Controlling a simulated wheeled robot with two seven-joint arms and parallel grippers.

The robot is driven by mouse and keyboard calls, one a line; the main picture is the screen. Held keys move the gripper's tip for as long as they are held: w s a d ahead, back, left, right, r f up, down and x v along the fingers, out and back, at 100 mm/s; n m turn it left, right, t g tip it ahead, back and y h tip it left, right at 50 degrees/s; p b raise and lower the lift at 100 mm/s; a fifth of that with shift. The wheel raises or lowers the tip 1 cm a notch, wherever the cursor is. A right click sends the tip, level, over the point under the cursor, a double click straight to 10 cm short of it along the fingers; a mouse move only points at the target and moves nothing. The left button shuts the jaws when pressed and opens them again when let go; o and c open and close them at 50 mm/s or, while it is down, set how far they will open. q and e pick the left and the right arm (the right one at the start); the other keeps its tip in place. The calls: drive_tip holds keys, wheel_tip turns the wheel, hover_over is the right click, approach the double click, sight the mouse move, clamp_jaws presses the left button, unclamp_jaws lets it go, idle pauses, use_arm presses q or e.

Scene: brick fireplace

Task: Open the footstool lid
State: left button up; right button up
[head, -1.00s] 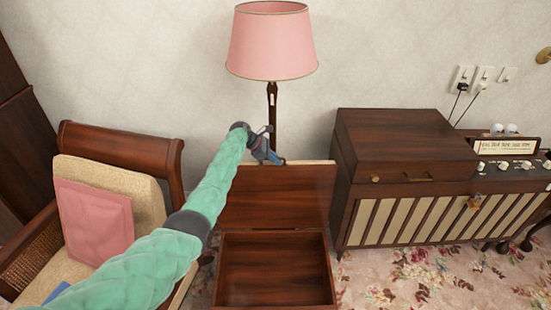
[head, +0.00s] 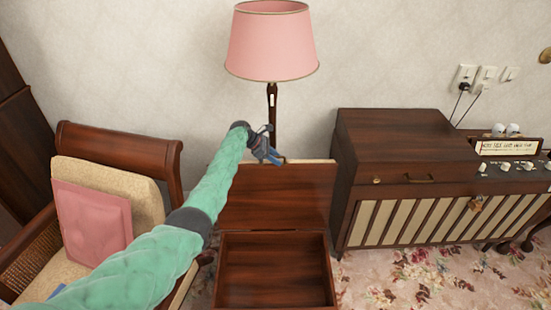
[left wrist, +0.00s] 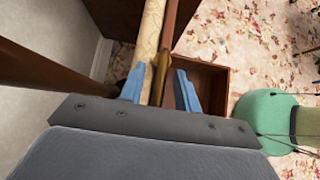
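The footstool (head: 275,237) stands in the middle of the head view, a dark wooden box with its inside exposed. Its lid (head: 275,197) is raised upright at the back, wooden underside facing me and a pale padded edge on top. My left gripper (head: 275,160) is at the top edge of the lid. In the left wrist view, its blue fingers (left wrist: 160,88) stand apart on both sides of the lid (left wrist: 151,45), with a small gap showing by the right finger. The box (left wrist: 213,84) shows beyond that finger. My right gripper is out of view.
A pink-shaded lamp (head: 270,42) stands right behind the lid, by the wall. An armchair (head: 120,150) with a pink cushion (head: 92,225) is on the left. A wooden radio cabinet (head: 400,155) is close on the right. Flowered carpet (head: 430,275) is free at front right.

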use_arm(q)
drive_tip(key=shift+a+r, duration=0.1)
